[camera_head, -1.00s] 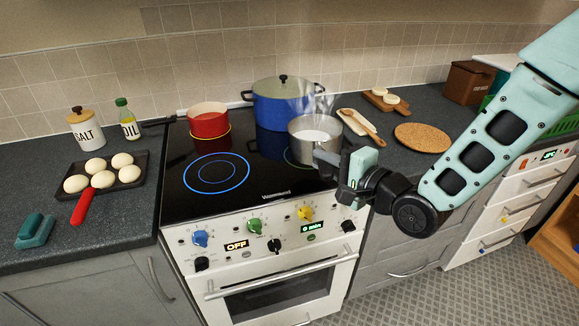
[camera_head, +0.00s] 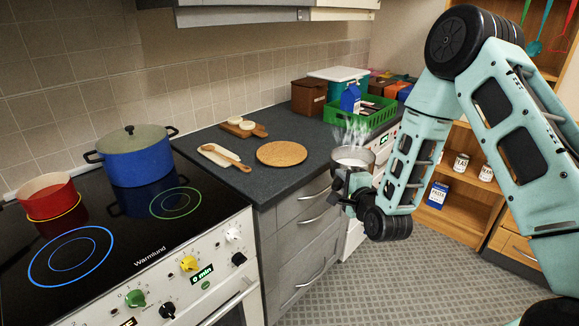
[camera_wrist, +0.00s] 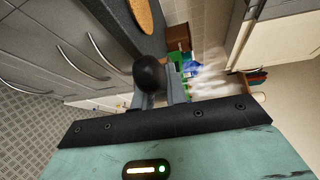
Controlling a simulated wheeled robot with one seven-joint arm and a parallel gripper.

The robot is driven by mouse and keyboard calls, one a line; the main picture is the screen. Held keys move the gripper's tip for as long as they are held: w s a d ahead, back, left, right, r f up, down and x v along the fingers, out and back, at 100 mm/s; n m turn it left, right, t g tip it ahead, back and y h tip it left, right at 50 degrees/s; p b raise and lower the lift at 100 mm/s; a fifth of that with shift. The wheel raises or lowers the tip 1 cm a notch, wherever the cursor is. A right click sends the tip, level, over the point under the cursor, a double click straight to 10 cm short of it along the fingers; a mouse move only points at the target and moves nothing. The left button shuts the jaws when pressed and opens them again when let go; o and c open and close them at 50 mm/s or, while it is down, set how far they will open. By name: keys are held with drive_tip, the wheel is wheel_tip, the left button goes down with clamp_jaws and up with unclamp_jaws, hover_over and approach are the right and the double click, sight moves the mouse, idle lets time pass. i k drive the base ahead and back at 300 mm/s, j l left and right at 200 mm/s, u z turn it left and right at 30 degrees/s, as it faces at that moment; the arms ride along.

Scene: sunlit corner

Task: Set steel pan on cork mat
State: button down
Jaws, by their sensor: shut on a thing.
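The steel pan (camera_head: 354,155), with white steaming contents, is held level in the air in front of the counter's edge, right of the cork mat. My gripper (camera_head: 345,186) is shut on it, at its near side; the handle is mostly hidden there. In the wrist view a dark rounded end (camera_wrist: 150,73), seemingly of the handle, sits at my jaws (camera_wrist: 158,99), and steam rises beyond. The round cork mat (camera_head: 282,153) lies flat and empty on the dark counter. Part of it also shows in the wrist view (camera_wrist: 142,14).
A white spoon rest with a wooden spoon (camera_head: 226,158) and a small board (camera_head: 243,128) lie left of the mat. A green crate (camera_head: 361,118) stands behind to the right. The hob (camera_head: 110,225) bears a blue pot (camera_head: 138,160) and a red pan (camera_head: 48,195).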

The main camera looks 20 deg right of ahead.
sight(297, 158)
drive_tip(key=i+l, duration=0.15)
drive_tip(key=l, duration=0.25)
drive_tip(key=i+l, duration=0.1)
drive_tip(key=l, duration=0.25)
drive_tip(key=i+l, duration=0.15)
drive_tip(key=l, duration=0.25)
drive_tip(key=i+l, duration=0.15)
drive_tip(key=l, duration=0.2)
drive_tip(key=i+l, duration=0.1)
drive_tip(key=l, duration=0.3)
drive_tip(key=i+l, duration=0.15)
drive_tip(key=l, duration=0.25)
